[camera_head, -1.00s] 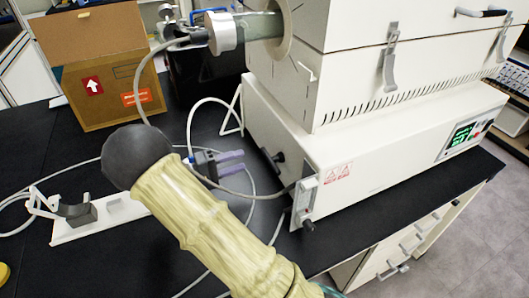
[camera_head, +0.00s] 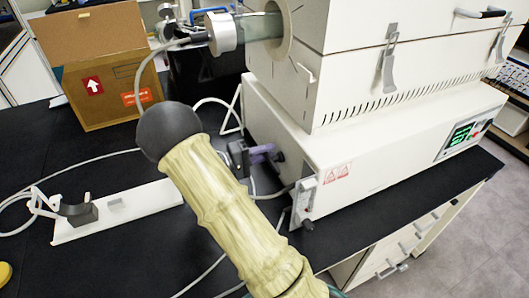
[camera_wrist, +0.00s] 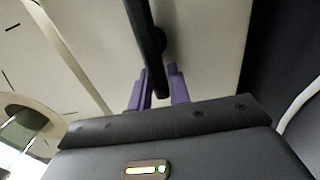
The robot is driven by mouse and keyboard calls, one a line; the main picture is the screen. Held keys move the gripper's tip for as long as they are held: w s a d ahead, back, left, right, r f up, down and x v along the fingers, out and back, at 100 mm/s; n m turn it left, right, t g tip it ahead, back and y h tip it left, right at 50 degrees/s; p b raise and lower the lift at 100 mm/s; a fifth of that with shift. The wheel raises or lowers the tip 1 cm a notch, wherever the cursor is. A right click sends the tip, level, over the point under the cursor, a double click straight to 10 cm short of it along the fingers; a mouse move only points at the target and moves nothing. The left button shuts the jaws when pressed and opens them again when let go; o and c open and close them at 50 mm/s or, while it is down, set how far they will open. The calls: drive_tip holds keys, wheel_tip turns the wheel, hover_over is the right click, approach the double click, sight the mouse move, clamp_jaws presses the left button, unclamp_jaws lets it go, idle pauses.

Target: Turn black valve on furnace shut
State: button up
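The black valve on the furnace's side shows in the wrist view as a dark bar handle (camera_wrist: 144,30) with a round hub against the pale wall. In the head view the valve (camera_head: 280,156) is a small dark knob low on the furnace's left side, partly hidden by my fingers. My gripper (camera_head: 266,152) has purple fingers reaching to it; these also show in the wrist view (camera_wrist: 160,88). The lower end of the bar lies between the two fingers. The fingers look apart; contact with the bar is not clear.
The white furnace (camera_head: 390,160) stands on a black bench (camera_head: 360,225). Another dark knob (camera_head: 308,225) sits at its lower front corner. A cardboard box (camera_head: 105,85) is at the back left. A white stand (camera_head: 130,210) and loose hoses lie on the bench.

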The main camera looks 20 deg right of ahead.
clamp_jaws()
drive_tip(key=shift+f+n+p, duration=0.1)
drive_tip(key=shift+n+p, duration=0.2)
drive_tip(key=shift+n, duration=0.1)
drive_tip(key=n+p, duration=0.2)
drive_tip(key=n, duration=0.1)
drive_tip(key=shift+s+f, duration=0.1)
drive_tip(key=shift+f, duration=0.3)
drive_tip(key=n+p, duration=0.2)
drive_tip(key=n, duration=0.1)
drive_tip(key=s+f+n+p, duration=0.1)
drive_tip(key=n+p, duration=0.1)
drive_tip(key=n, duration=0.1)
drive_tip(key=s+f+n+p, duration=0.1)
drive_tip(key=n+p, duration=0.3)
drive_tip(key=s+n, duration=0.1)
drive_tip(key=n, duration=0.1)
drive_tip(key=n+p, duration=0.1)
drive_tip(key=n, duration=0.1)
drive_tip(key=shift+s+f+p, duration=0.2)
drive_tip(key=shift+f+p, duration=0.15)
drive_tip(key=o, duration=0.5)
unclamp_jaws()
